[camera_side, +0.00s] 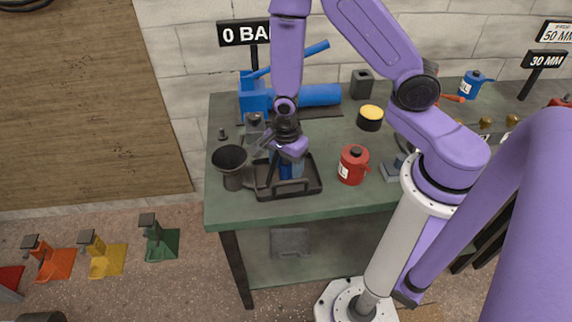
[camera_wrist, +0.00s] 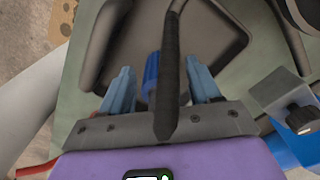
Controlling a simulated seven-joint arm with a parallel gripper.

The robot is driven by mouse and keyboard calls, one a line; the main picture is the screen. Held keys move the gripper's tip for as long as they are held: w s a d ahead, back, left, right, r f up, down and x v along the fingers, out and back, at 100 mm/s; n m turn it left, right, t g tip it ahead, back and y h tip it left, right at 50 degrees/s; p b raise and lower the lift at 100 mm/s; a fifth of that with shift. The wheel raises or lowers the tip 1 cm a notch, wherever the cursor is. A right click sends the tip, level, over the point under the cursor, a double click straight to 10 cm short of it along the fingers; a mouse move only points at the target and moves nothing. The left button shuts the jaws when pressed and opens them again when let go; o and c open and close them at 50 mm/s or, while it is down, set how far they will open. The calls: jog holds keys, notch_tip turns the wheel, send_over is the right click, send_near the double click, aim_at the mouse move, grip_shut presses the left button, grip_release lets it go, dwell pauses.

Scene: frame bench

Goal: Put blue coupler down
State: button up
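The blue coupler (camera_wrist: 151,72) shows between my fingers in the wrist view, partly hidden by a dark cable. In the side view the blue coupler (camera_side: 286,171) is upright in the dark tray (camera_side: 291,193), or just above its floor; contact underneath is hidden. My gripper (camera_wrist: 160,78) has its light blue fingers spread on either side of the coupler, with a visible gap at the left finger. The right side is partly hidden by the cable. In the side view my gripper (camera_side: 292,166) points down into the tray.
A dark funnel-shaped cup (camera_side: 230,160) stands close left of the tray. A red can (camera_side: 353,165) stands to its right. A blue machine with a cylinder (camera_side: 306,95) is behind, and a yellow-topped tin (camera_side: 370,117) is behind right. The green bench (camera_side: 330,200) is clear in front.

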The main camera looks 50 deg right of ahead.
jog(key=shift+r, duration=0.1)
notch_tip(320, 180, up, 12)
jog(key=s+r+n, duration=0.4)
jog(key=s+n, duration=0.4)
jog(key=n, duration=0.7)
jog(key=s+d+r+n, duration=0.1)
jog(key=s+r+n, duration=0.4)
jog(key=s+n, duration=0.4)
jog(key=n, duration=0.6)
jog(key=shift+d+r+n, duration=0.15)
jog(key=shift+r+n, duration=0.05)
jog(key=shift+n, duration=0.1)
